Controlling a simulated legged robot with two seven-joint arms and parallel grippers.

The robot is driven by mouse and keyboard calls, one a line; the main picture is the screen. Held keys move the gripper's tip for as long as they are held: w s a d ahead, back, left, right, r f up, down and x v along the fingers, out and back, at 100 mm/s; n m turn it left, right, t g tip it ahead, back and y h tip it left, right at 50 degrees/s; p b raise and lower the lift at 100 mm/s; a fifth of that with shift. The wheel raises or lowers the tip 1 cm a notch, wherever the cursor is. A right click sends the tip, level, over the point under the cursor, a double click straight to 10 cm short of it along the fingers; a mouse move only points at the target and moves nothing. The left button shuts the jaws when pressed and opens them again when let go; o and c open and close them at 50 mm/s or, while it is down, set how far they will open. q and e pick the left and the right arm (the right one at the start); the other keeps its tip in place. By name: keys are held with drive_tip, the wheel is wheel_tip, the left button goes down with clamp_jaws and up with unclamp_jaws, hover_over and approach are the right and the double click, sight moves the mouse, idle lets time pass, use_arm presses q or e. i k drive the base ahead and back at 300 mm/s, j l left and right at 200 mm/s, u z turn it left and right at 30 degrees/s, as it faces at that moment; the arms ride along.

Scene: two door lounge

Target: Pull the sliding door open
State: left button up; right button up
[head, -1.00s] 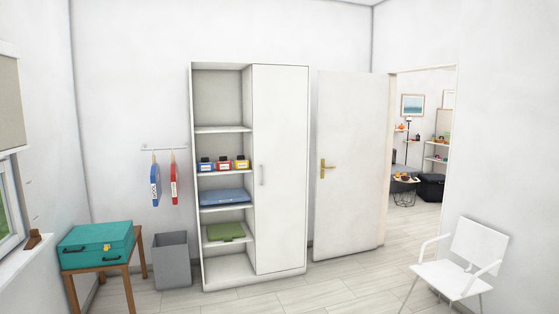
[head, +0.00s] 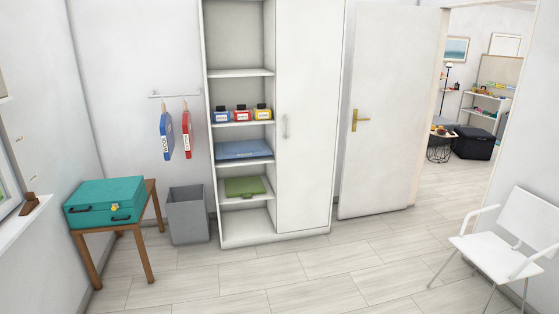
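A tall white cabinet (head: 213,170) stands against the back wall. Its white door panel (head: 308,170) covers the right half, with a small vertical handle (head: 286,126) near the panel's left edge. The left half is uncovered and shows shelves. To its right a white room door (head: 385,150) with a brass lever handle (head: 360,119) stands swung open beside a doorway. Neither of my grippers is in view, and nothing touches the cabinet panel or its handle.
The wooden floor (head: 290,275) before the cabinet is clear. A grey bin (head: 188,216) and a table (head: 150,225) with a teal case (head: 104,204) stand at left. A white chair (head: 497,245) stands at right. Shelves hold several bottles, a blue item (head: 243,149) and a green item (head: 244,186).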

sight(309, 33)
drive_tip(key=i, duration=2.75)
